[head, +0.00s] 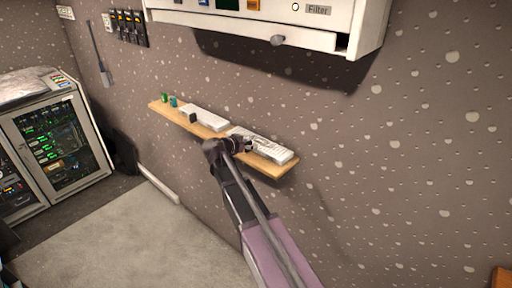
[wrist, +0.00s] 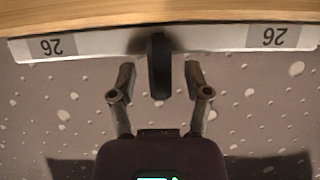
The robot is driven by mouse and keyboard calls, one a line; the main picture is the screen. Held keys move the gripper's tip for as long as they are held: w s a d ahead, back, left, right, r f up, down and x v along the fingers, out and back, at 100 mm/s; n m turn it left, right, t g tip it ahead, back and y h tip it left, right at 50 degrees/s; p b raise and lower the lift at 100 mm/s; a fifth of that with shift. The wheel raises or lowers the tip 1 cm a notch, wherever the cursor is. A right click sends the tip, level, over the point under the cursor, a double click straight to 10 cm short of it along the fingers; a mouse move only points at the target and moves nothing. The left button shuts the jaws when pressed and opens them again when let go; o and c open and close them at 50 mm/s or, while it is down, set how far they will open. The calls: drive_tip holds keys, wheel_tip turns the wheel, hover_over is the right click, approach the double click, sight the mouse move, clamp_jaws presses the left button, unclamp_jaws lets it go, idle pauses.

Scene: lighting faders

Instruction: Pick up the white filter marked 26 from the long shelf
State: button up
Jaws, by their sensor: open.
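A long wooden shelf (head: 181,117) on the wall holds two white filters. The right one, the white filter (head: 279,152), lies under the end of my arm. In the wrist view, the edge of the white filter (wrist: 100,46) carries a grey label reading 26, upside down, near each end. A black handle (wrist: 159,60) stands out from its middle. My gripper (wrist: 160,82) is open, with one finger on each side of the handle and a visible gap on both sides. In the head view my gripper (head: 243,144) partly covers the filter's left part.
Another white filter (head: 207,118) with a black handle lies left on the shelf, beside small green items (head: 169,100). A white cabinet labelled Filter (head: 300,38) hangs above on the wall. A rack of electronics (head: 60,140) stands at left. The floor below is clear.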

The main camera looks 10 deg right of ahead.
idle(0.5)
clamp_jaws()
drive_tip(key=shift+r, duration=0.15)
wheel_tip(320, 180, up, 3)
drive_tip(key=p, duration=0.3)
drive_tip(key=shift+f, duration=0.2)
drive_tip(key=s+r+p, duration=0.2)
drive_tip(key=s, duration=1.4)
drive_tip(key=shift+a, duration=0.3)
